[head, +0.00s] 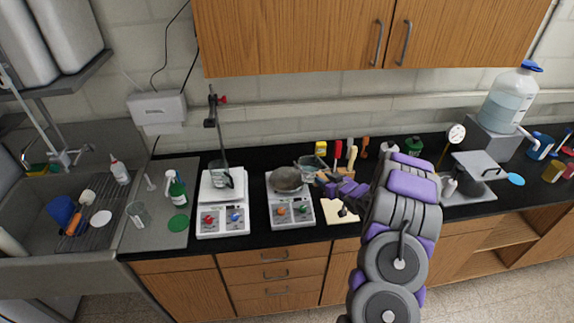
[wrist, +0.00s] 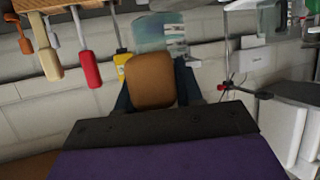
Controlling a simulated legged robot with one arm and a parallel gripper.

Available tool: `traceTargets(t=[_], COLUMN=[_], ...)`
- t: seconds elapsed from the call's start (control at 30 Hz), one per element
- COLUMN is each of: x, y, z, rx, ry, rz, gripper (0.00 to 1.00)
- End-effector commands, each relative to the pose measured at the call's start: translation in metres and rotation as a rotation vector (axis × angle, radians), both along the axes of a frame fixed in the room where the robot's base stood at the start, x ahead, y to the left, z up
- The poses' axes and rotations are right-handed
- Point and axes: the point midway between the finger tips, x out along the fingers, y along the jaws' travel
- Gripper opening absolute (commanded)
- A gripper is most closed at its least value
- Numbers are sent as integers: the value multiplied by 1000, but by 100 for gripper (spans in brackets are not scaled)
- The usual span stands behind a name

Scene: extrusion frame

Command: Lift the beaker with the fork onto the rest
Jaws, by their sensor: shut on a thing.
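My gripper (head: 326,184) is shut on a brown handle, which fills the middle of the wrist view (wrist: 150,80). I take this to be the fork's handle; its prongs are hidden. A clear beaker (head: 312,163) with bluish contents shows just beyond the gripper in the head view, by the right hotplate. It also shows past the handle in the wrist view (wrist: 160,32). It appears to be held on the fork, but I cannot tell whether it touches anything below. Another beaker (head: 220,178) is on the left hotplate (head: 222,205). I cannot make out which thing is the rest.
A grey dish (head: 287,179) sits on the right hotplate (head: 291,213). A clamp stand (head: 212,115) rises behind the left hotplate. Colored-handled tools (head: 345,150) stand behind the gripper. A pale board (head: 342,213) lies near the front edge. A sink (head: 80,215) is at left.

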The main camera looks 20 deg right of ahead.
Motion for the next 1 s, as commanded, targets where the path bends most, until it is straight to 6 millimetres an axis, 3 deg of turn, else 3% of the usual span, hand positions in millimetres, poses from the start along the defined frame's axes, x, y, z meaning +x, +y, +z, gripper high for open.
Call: traceTargets(t=[1.0], x=[-42], y=[-36], z=[1], rx=[0], ry=[0], rz=[-1], gripper=[0])
